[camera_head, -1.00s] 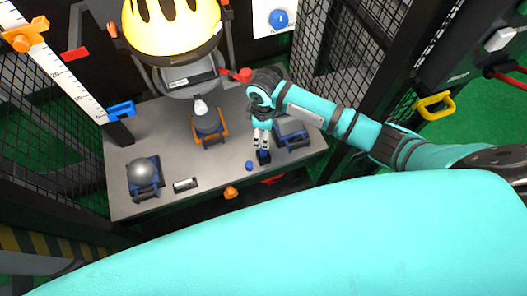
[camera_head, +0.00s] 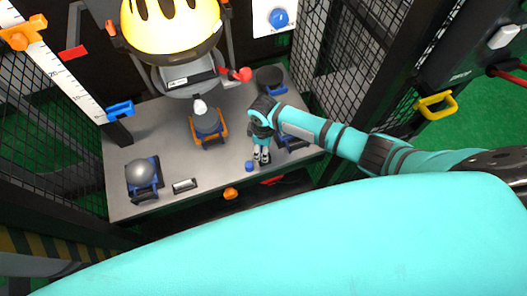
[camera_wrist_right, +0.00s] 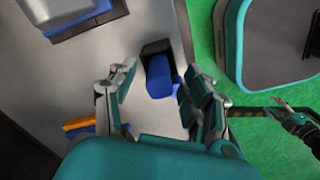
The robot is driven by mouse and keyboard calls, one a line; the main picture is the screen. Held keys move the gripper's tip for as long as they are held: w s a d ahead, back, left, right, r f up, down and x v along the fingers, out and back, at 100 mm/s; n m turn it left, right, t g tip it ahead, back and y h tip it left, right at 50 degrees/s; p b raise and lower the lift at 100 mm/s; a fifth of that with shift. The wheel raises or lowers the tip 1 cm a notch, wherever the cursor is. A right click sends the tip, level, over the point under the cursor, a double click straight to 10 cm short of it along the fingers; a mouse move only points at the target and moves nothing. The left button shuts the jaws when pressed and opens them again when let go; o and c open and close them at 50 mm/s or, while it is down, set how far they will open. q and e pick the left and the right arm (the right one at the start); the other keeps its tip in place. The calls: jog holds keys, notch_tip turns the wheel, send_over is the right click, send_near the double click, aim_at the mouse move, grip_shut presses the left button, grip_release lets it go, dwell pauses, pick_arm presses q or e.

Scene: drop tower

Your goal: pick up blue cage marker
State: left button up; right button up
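A small blue block with a black end, which I take for the blue cage marker (camera_wrist_right: 159,78), lies on the grey table in the right wrist view. My right gripper (camera_wrist_right: 152,102) is open, with one finger to each side of the block. I cannot tell whether the fingers touch it. My left gripper is not in view.
The grey table (camera_head: 160,118) also bears an orange stand (camera_head: 208,141), a grey ball on a blue stand (camera_head: 143,173) and a dark round piece (camera_head: 269,77). An orange piece (camera_head: 230,193) is at the front edge. Mesh cage walls stand at both sides.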

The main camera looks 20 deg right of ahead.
grip_shut()
jog(key=shift+r, duration=0.1)
